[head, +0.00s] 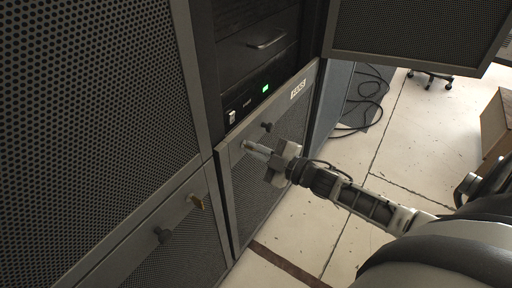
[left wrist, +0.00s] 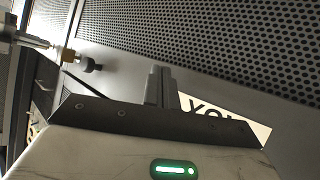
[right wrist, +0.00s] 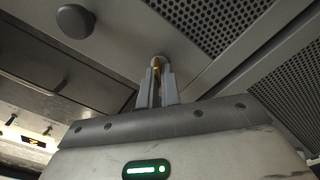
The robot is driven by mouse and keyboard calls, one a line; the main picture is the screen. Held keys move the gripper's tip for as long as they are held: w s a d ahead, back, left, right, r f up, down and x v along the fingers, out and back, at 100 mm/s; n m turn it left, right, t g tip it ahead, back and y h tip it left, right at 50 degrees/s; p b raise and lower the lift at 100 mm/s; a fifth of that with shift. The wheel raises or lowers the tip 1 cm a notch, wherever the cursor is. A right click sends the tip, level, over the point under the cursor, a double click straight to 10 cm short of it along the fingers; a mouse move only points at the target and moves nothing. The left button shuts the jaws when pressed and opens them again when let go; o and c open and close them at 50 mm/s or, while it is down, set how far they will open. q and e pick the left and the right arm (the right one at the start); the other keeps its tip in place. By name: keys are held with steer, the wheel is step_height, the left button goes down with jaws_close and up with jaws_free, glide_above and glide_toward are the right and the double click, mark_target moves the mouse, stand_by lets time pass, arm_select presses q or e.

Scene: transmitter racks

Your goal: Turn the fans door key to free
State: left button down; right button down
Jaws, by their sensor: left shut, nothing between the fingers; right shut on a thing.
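The fans door (head: 262,180) is a low dark mesh door in a grey frame, with a white label (head: 298,90) on its top edge. My right gripper (head: 248,146) is at the door's upper left corner. In the right wrist view its fingers (right wrist: 157,88) are closed around a small brass key (right wrist: 157,64) at the frame. The key also shows in the left wrist view (left wrist: 66,55), beside a black knob (left wrist: 91,65). Most of the key is hidden, so I cannot tell its turn. My left gripper (left wrist: 159,86) is shut and empty, shown only in its own wrist view.
The door's black knob (head: 266,127) is close to my right gripper. A neighbouring door at left has its own brass key (head: 196,201) and knob (head: 162,235). Above is a panel with a green light (head: 266,89). An open mesh door (head: 415,30) hangs at upper right. Cables lie on the floor.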

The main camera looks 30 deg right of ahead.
steer(key=n, duration=0.7)
steer(key=shift+f+n+b, duration=0.15)
steer(key=shift+n+b, duration=0.2)
steer(key=shift+n, duration=0.35)
steer(key=c, duration=1.6)
jaws_free()
